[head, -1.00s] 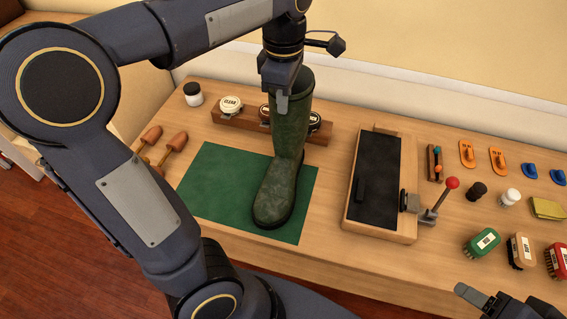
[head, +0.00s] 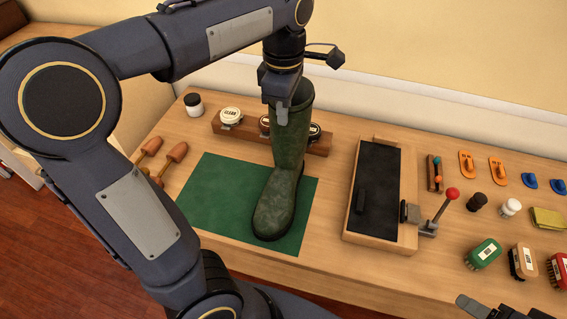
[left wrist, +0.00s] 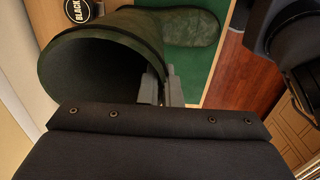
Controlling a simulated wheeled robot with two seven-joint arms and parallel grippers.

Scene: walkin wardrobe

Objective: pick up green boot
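The green boot (head: 281,185) stands upright on the green mat (head: 218,197), toe toward me. My left gripper (head: 282,115) is at the top of its shaft. In the left wrist view my left gripper (left wrist: 160,85) has one finger inside the boot's opening and one outside. The fingers are close together with the rim of the boot (left wrist: 95,55) between them. The boot's sole appears to rest on the mat. My right gripper (head: 490,308) shows only partly at the bottom right, away from the boot; its opening cannot be judged.
A wooden holder with round tins (head: 240,128) stands close behind the boot. A black-topped tray with a red-knobbed lever (head: 440,205) is right of the mat. Wooden shoe trees (head: 170,158) lie left, and brushes (head: 484,253) lie right.

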